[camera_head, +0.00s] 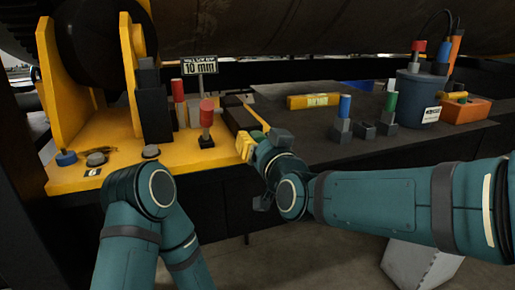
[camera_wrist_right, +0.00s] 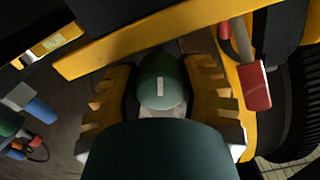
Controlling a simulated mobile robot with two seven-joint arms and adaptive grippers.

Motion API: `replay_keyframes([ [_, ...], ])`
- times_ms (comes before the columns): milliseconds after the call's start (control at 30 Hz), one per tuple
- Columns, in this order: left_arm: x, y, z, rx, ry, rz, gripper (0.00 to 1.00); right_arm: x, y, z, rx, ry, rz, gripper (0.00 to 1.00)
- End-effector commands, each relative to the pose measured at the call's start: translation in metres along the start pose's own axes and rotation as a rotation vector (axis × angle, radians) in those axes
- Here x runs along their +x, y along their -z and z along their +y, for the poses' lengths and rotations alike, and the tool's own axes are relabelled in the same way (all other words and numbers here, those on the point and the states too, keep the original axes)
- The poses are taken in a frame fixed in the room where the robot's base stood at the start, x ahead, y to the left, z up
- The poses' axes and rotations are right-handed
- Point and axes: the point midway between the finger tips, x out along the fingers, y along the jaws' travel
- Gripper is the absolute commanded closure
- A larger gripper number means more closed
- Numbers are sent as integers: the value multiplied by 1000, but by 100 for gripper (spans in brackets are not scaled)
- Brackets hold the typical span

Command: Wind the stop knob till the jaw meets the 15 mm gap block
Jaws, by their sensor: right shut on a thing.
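My right gripper (camera_head: 245,147) is at the front right edge of the yellow plate (camera_head: 115,177). In the right wrist view its yellow fingers (camera_wrist_right: 163,100) are shut on a round dark green knob (camera_wrist_right: 158,70) with a short white mark, which I take to be the stop knob. A sign (camera_head: 200,68) reads "10 mm". Two red-topped pieces, one taller (camera_head: 178,90) and one nearer (camera_head: 207,122), stand on the plate behind my right gripper. I cannot tell which piece is the 15 mm block or whether the jaw touches it. My left gripper is out of frame.
A yellow level (camera_head: 314,101) lies behind. A blue bucket (camera_head: 415,98) and an orange box (camera_head: 466,110) stand far right.

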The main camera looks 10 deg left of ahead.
Motion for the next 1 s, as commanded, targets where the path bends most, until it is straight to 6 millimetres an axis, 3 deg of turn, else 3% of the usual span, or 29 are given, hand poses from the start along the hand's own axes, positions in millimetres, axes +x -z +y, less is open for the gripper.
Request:
replay_keyframes([
  [233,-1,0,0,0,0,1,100,0,3,0,0,-1,5,95],
  [267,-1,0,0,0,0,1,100,0,3,0,0,-1,5,47],
  [300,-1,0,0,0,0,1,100,0,3,0,0,-1,5,33],
  [333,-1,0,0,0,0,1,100,0,2,0,0,-1,4,25],
  [733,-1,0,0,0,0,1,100,-5,1,0,-1,0,1,25],
  [1000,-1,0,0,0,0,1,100,-49,3,0,0,1,4,25],
])
